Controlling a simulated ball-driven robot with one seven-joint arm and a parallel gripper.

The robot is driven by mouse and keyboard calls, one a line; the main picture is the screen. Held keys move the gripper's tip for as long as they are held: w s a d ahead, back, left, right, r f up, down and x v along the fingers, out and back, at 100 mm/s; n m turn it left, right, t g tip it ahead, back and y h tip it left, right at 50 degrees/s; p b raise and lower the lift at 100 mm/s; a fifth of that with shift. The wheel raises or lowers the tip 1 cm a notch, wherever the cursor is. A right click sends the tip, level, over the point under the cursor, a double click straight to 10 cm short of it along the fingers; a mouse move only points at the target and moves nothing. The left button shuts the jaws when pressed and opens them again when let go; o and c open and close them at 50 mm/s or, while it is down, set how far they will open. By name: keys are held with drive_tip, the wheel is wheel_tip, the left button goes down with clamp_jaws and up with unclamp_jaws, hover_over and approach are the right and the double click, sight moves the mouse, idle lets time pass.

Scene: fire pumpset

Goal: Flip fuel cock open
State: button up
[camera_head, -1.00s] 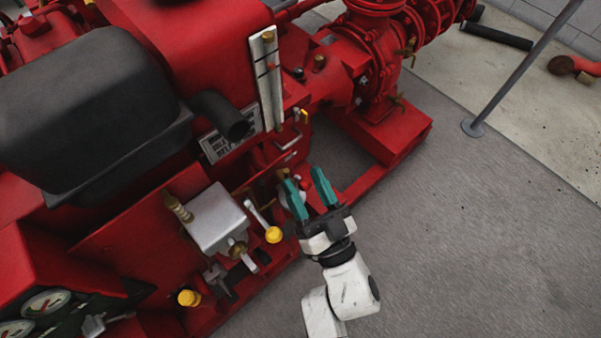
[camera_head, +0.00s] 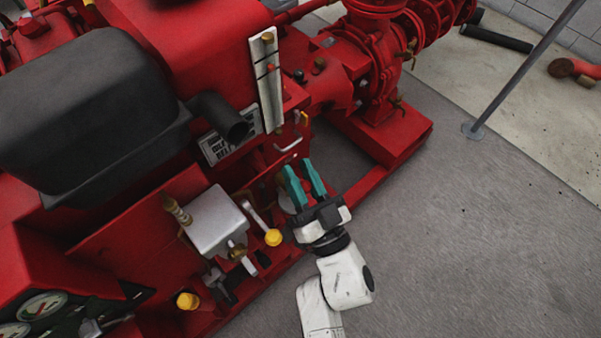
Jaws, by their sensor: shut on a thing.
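My gripper (camera_head: 299,168) has teal fingers and reaches the side of the red pumpset (camera_head: 345,183) from the lower right. A round greyish part shows just left of the fingers.
A lever with a yellow knob (camera_head: 273,237) stands close to the left of my gripper. A silver box (camera_head: 215,220) and another yellow knob (camera_head: 188,300) are further left. A dark exhaust pipe (camera_head: 222,117) juts out above. Grey floor (camera_head: 460,230) is free to the right.

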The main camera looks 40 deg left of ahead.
clamp_jaws()
drive_tip(key=shift+n, duration=0.3)
drive_tip(key=shift+s+n+g+y, duration=0.4)
drive_tip(key=shift+n+g, duration=0.1)
drive_tip(key=shift+n, duration=0.3)
drive_tip(key=o, duration=0.8)
unclamp_jaws()
drive_tip(key=shift+d, duration=0.1)
drive_tip(key=p+v, duration=0.2)
drive_tip(key=v, duration=0.8)
drive_tip(key=shift+s+d+f, duration=0.1)
drive_tip(key=shift+d+f, duration=0.05)
drive_tip(key=shift+d, duration=0.1)
